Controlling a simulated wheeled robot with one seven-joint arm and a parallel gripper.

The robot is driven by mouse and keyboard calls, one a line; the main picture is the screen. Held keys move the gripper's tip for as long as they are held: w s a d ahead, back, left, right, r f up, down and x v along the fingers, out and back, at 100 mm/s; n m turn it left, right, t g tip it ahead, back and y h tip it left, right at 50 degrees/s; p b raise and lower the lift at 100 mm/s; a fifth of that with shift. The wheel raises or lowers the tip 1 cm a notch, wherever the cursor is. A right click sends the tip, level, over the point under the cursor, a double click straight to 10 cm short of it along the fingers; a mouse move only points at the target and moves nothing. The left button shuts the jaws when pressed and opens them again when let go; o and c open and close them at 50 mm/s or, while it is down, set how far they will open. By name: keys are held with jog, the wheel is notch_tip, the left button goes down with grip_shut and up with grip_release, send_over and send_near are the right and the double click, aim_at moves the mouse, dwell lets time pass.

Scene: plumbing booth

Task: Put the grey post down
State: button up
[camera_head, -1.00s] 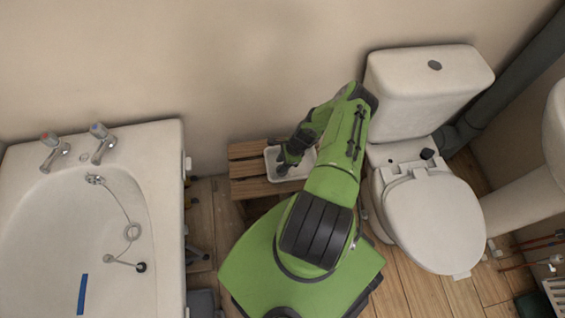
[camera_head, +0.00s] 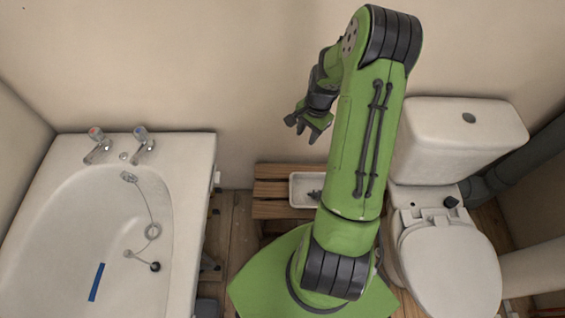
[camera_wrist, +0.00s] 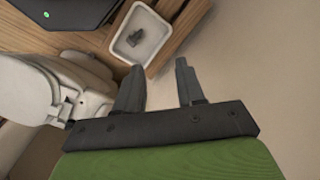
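The grey post (camera_wrist: 135,37) lies in a white tray (camera_wrist: 153,22), apart from my fingers. In the head view a dark grey piece, the post (camera_head: 314,194), shows in the tray (camera_head: 300,181), partly cut off by my arm. The tray stands on a slatted wooden stool (camera_head: 268,190). My gripper (camera_head: 308,122) is raised well above the tray, against the wall. In the wrist view my gripper (camera_wrist: 160,66) has its two fingers spread, with nothing between them.
The bathtub (camera_head: 130,225) with two taps is to the left. The toilet (camera_head: 450,262) stands close on the right of the stool, its cistern (camera_head: 455,140) by the wall. Bare wall lies behind my gripper.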

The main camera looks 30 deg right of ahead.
jog(key=a+r+n+h, duration=0.2)
jog(key=a+r+n, duration=0.4)
jog(key=r, duration=0.6)
jog(key=s+a+r+n+t+y, duration=0.1)
jog(key=s+a+r+n+t, duration=0.3)
jog(key=s+a+r+n, duration=0.5)
jog(key=s+a+r, duration=0.4)
jog(key=s+a, duration=0.2)
jog(key=s, duration=0.2)
jog(key=shift+a+t, duration=0.15)
jog(key=shift+t, duration=0.15)
jog(key=shift+r, duration=0.1)
